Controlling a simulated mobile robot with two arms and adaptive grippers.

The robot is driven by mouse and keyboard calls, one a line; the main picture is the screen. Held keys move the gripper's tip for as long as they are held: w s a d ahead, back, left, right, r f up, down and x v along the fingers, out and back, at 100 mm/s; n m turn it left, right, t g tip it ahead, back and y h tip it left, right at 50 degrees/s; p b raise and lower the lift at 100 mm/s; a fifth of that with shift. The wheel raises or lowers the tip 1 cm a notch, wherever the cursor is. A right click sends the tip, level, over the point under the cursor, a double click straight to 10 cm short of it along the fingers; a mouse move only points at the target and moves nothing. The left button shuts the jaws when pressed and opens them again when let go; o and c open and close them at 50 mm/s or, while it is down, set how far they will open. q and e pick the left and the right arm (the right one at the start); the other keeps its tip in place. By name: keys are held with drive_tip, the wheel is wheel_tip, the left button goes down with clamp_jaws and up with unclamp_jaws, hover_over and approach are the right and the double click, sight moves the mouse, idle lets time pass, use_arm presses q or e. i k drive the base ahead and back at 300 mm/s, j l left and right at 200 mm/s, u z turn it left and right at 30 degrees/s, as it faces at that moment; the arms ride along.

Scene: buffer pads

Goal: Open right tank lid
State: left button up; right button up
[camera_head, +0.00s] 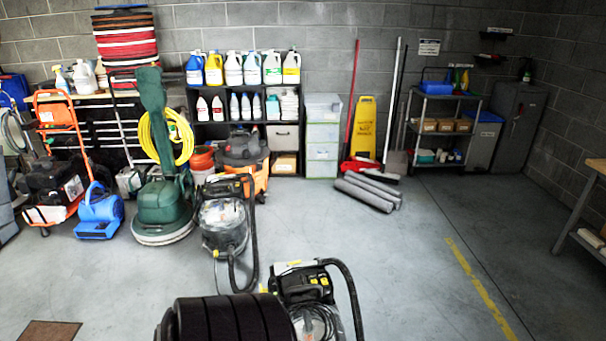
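No part marked as a right tank lid can be made out for sure. A grey and black machine with a hose (305,287) stands at the bottom middle, its lower part cut off by the frame edge. Another grey canister machine (224,222) with a black hose stands just behind it to the left. An orange and black canister machine (243,155) stands further back by the shelves. I cannot tell which of these carries the tank. Neither of my grippers is in view.
A black ribbed object (228,319) fills the bottom edge. A green floor buffer (163,200) and a blue blower (99,212) stand left. Grey rolls (366,190) lie near a yellow sign (363,128). A table (585,212) is at right. The right-middle floor is clear.

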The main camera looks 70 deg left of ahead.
sight(287, 282)
drive_tip(key=u, duration=2.3)
drive_tip(key=i+l+u, duration=0.1)
drive_tip(key=l, duration=0.25)
drive_tip(key=i+l+u, duration=0.25)
drive_tip(key=i+l, duration=0.15)
drive_tip(key=l, duration=0.3)
drive_tip(key=i+l+u, duration=0.15)
drive_tip(key=l, duration=0.25)
drive_tip(key=i+l+u, duration=0.1)
drive_tip(key=l, duration=0.25)
drive_tip(key=i+l+u, duration=0.15)
drive_tip(key=l, duration=0.3)
